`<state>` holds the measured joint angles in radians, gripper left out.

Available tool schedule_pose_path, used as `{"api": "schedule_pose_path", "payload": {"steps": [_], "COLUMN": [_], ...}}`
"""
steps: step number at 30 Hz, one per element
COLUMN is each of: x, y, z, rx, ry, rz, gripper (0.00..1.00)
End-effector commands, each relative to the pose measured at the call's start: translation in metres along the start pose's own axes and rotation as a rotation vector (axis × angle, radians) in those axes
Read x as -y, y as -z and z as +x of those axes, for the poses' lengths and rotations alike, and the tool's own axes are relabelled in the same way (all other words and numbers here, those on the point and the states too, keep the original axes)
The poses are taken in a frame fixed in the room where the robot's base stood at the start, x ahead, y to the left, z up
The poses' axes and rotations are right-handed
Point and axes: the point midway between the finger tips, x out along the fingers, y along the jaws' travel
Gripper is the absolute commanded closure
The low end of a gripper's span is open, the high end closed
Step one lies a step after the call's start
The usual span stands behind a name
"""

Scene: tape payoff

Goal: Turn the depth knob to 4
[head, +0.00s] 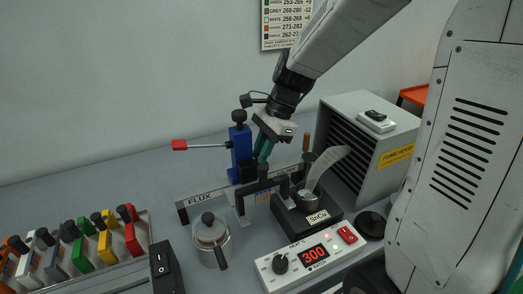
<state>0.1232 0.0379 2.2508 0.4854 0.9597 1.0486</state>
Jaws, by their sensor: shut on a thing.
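My gripper (263,156) points down in the middle of the head view, its teal fingers beside the blue upright fixture. The fingers are shut on a small black knob-like piece (262,173) on top of a dark bracket (259,187). This piece appears to be the depth knob, and the fingers partly hide it. No pointer or number on it can be read.
The blue fixture (241,150) has a red-tipped lever (180,145) reaching left. A solder pot (307,197) marked SnCu, a fume hood (366,140) and a heat controller (312,258) reading 300 stand right. A lidded pot (212,240) and coloured switches (104,240) are in front.

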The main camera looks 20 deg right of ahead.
Motion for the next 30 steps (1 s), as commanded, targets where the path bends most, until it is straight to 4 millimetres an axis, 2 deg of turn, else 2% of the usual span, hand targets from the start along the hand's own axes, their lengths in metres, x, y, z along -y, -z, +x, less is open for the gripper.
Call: {"api": "schedule_pose_path", "payload": {"steps": [21,30], "x": [0.0051,0.0057], "y": [-0.0005,-0.0007], "z": [-0.0003,-0.0001], "rx": [0.016,0.019], "ry": [-0.156,-0.187], "rz": [-0.385,-0.459], "gripper": [1.0,1.0]}}
